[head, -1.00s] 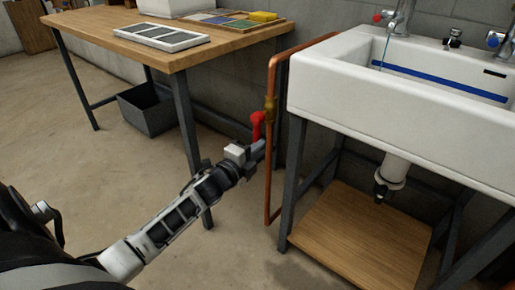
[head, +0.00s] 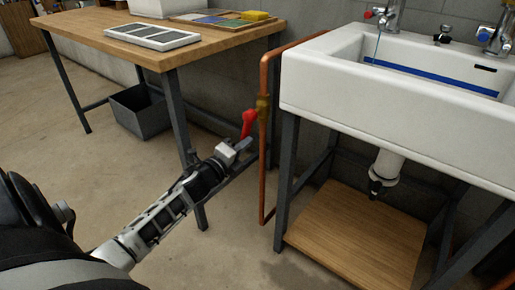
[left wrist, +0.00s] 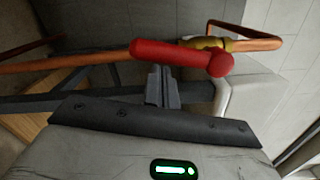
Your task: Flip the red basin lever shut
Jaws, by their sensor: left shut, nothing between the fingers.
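The red lever (head: 248,123) is on a brass valve (head: 262,108) on the upright copper pipe (head: 263,170) left of the basin (head: 400,110). It hangs downward, its free end tilted slightly left. In the left wrist view the lever (left wrist: 170,53) lies across the picture, its pivot at the right. My left gripper (head: 243,147) is shut and empty, just below the lever's free end. In the left wrist view its fingertips (left wrist: 162,75) are close against the lever's lower edge; I cannot tell whether they touch. My right gripper is not in view.
A wooden-topped table (head: 95,35) with a tray (head: 152,36) stands left, a grey bin (head: 140,110) beneath. A thin bluish stream (head: 376,48) falls from the red-marked tap (head: 368,14). A basin leg (head: 286,180) stands close right of the pipe. The floor between is clear.

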